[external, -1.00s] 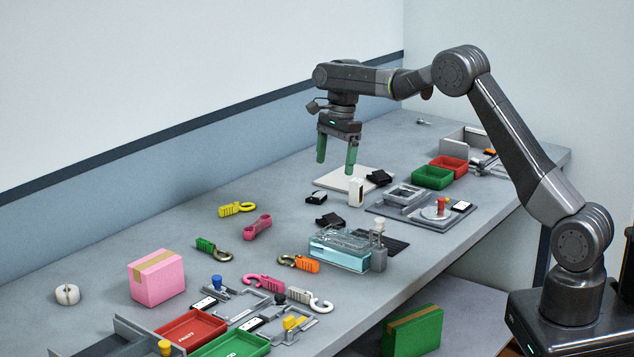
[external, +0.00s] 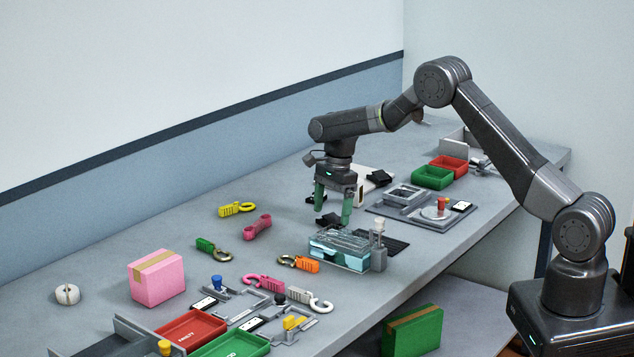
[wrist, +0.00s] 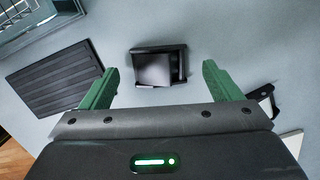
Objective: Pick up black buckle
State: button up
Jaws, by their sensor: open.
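My gripper (external: 332,205) is open and empty, with its green fingers pointing down above the table. In the wrist view, a black buckle (wrist: 155,67) lies on the table ahead of and between the two fingertips (wrist: 160,80), apart from both. In the external view this black buckle (external: 327,219) lies just below the fingers and is partly hidden by them. Another black buckle (external: 379,178) lies farther back, by the white board. A black and white piece (wrist: 262,101) lies beside the right finger in the wrist view.
A clear blue-tinted box (external: 340,248) stands close in front of my gripper. A dark ribbed mat (wrist: 54,79) lies left of the buckle in the wrist view. A grey fixture (external: 405,199) is to the right, and an orange-handled hook (external: 307,264) lies nearer the front.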

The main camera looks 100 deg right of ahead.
jog(key=shift+w+a+f, duration=0.1)
jog(key=shift+f, duration=0.35)
jog(key=c, duration=1.1)
jog(key=shift+c, duration=0.2)
